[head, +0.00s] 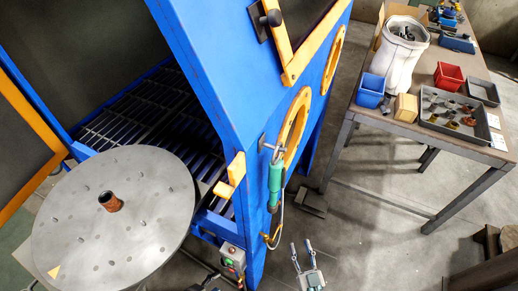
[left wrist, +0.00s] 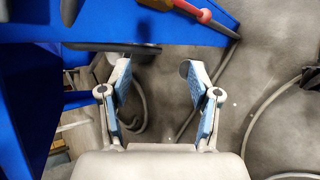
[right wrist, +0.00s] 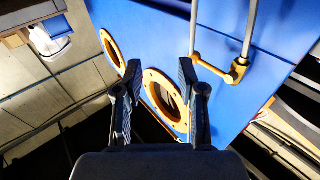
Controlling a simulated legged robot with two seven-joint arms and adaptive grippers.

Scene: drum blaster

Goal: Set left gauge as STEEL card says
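I see no gauge that I can make out in any view. Two small white cards (head: 497,141) lie at the table's right end in the head view, and their print is too small to read. My right gripper (head: 301,246) is at the bottom of the head view, in front of the blue cabinet. In the right wrist view its fingers (right wrist: 160,67) are apart with nothing between them. My left gripper (left wrist: 156,68) is open and empty in the left wrist view, above the floor beside blue metalwork. In the head view it is hard to make out.
The blue cabinet (head: 212,68) stands open on its slatted floor. A round perforated turntable (head: 75,225) is at left. The table (head: 402,126) holds bins and trays.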

